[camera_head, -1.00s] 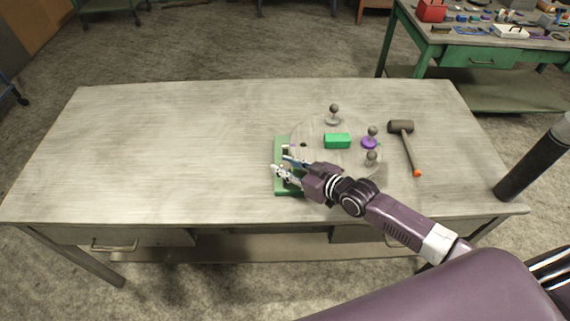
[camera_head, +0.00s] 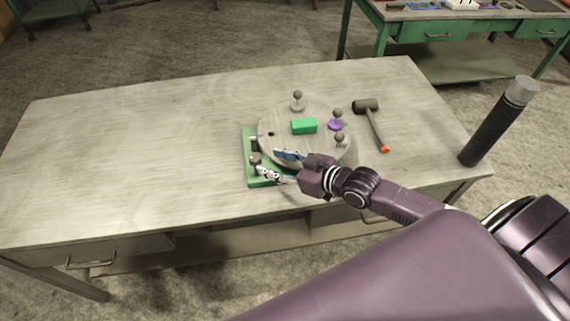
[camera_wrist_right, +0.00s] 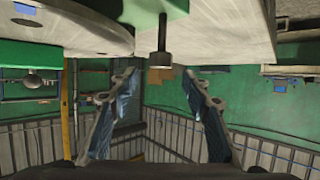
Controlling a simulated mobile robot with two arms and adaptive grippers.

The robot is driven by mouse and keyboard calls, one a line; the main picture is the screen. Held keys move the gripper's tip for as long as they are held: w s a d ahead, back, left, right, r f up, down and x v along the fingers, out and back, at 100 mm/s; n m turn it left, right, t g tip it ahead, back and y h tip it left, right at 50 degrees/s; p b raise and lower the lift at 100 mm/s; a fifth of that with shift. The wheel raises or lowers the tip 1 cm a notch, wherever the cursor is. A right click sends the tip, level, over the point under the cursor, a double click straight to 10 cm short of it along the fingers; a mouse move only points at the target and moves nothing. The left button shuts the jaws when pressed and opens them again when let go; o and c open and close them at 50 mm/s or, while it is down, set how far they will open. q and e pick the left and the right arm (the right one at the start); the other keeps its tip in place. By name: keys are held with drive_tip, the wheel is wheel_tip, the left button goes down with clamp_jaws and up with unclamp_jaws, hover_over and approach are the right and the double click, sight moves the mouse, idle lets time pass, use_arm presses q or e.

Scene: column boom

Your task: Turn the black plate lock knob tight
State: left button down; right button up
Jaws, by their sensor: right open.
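A round grey plate (camera_head: 280,117) lies on a green base (camera_head: 250,179) on the table. A small dark knob (camera_head: 256,158) stands at the base's left side, beside the plate's rim. My right gripper (camera_head: 271,164) is open, its two fingers spread near this knob, one over the plate's edge. In the right wrist view a dark knob on a short stem (camera_wrist_right: 162,56) shows between and beyond the open fingers (camera_wrist_right: 160,85). I see no contact with it. My left gripper is not in view.
The plate carries a green block (camera_head: 304,126), a purple-based knob (camera_head: 336,124) and grey knobs (camera_head: 297,102). A hammer (camera_head: 375,125) lies to the right. The table's left half is clear.

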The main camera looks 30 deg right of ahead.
drive_tip(key=shift+v, duration=2.2)
drive_tip(key=shift+a, duration=0.1)
